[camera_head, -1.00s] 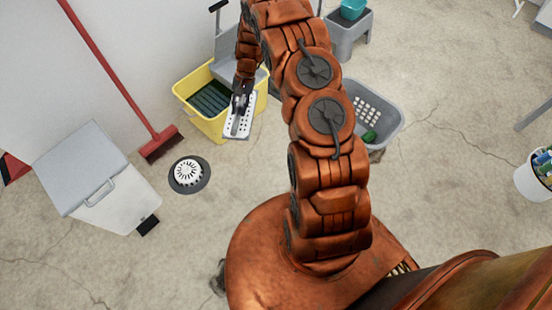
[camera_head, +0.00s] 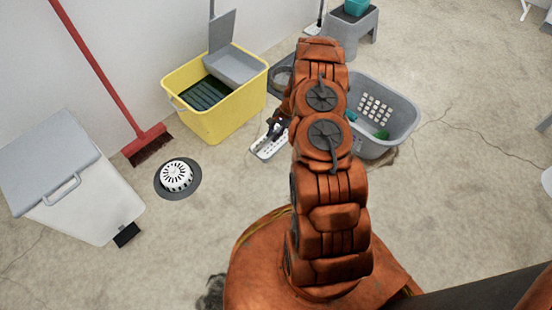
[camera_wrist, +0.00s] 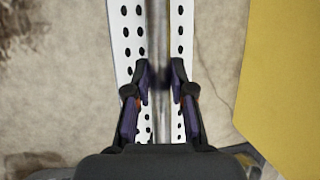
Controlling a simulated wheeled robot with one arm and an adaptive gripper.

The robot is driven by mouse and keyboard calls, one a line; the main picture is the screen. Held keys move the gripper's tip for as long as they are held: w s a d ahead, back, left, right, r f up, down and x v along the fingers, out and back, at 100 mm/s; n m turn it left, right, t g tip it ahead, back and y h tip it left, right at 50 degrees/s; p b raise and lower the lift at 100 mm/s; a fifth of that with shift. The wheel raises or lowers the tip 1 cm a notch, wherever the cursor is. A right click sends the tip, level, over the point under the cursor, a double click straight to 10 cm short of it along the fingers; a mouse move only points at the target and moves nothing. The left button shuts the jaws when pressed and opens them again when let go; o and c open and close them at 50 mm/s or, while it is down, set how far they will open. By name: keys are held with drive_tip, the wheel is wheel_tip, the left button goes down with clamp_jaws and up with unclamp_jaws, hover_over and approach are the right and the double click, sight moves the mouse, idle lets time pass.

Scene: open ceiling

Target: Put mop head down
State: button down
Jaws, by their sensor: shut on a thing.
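The mop head (camera_head: 268,147) is a flat white plate with rows of dark holes and a raised strip along its middle. My gripper (camera_head: 279,127) is shut on it, and my arm hides part of both in the head view. In the wrist view, the fingers of my gripper (camera_wrist: 160,85) close on the middle strip of the mop head (camera_wrist: 127,40), with perforated plate on both sides. The mop head is over the floor, just right of the yellow bucket. I cannot tell whether it touches the floor.
The yellow mop bucket (camera_head: 222,119) with its grey wringer stands beside the mop head. A grey laundry basket (camera_head: 395,125) is to the right. A round floor drain (camera_head: 177,176), a red broom (camera_head: 110,85) and a white bin (camera_head: 85,205) are to the left. Floor in front is clear.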

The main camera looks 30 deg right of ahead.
drive_tip(key=shift+s+d+f, duration=0.1)
drive_tip(key=shift+d+f, duration=0.05)
drive_tip(key=shift+f, duration=0.65)
drive_tip(key=shift+f+b, duration=1.95)
drive_tip(key=shift+f, duration=2.45)
drive_tip(key=shift+f, duration=0.1)
drive_tip(key=c, duration=1)
unclamp_jaws()
